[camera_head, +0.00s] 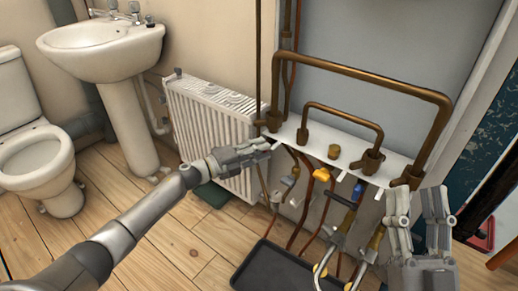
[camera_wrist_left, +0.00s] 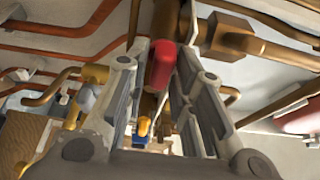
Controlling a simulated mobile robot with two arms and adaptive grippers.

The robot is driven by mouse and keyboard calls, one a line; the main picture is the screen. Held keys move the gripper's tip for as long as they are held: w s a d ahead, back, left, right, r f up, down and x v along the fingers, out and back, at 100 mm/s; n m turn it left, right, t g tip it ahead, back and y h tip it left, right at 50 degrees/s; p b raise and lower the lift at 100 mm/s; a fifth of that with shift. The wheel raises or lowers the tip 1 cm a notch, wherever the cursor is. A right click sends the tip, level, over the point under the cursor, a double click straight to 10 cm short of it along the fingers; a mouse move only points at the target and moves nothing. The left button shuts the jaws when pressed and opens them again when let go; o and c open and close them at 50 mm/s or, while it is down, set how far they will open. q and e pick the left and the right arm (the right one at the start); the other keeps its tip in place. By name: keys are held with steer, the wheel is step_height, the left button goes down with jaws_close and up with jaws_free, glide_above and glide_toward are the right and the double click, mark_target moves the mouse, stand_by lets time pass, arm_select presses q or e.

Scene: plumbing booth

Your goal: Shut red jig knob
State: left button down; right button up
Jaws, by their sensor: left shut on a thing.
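The red jig knob (camera_wrist_left: 161,66) shows in the left wrist view as a rounded red piece between the fingertips of my left gripper (camera_wrist_left: 162,58). The fingers are shut on it, one on each side. In the head view my left gripper (camera_head: 262,147) reaches the left end of the white jig plate (camera_head: 318,148), below the brown pipework, and the knob is hidden there. My right gripper (camera_head: 418,204) is at the lower right of the head view, with its two fingers apart and nothing between them.
Brown bent pipes (camera_head: 365,71) stand over the plate. Copper pipes and valves with yellow and blue parts hang below it, above a dark tray (camera_head: 272,268). A white radiator (camera_head: 212,125), sink (camera_head: 102,45) and toilet (camera_head: 30,140) stand left. Wooden floor is clear around my left arm.

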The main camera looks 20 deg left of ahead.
arm_select(q)
steer(key=shift+f, duration=0.1)
steer(key=c, duration=1.4)
jaws_free()
steer(key=shift+s+a, duration=0.1)
steer(key=v, duration=1.1)
steer(key=shift+s+a, duration=0.25)
steer(key=shift+a, duration=0.05)
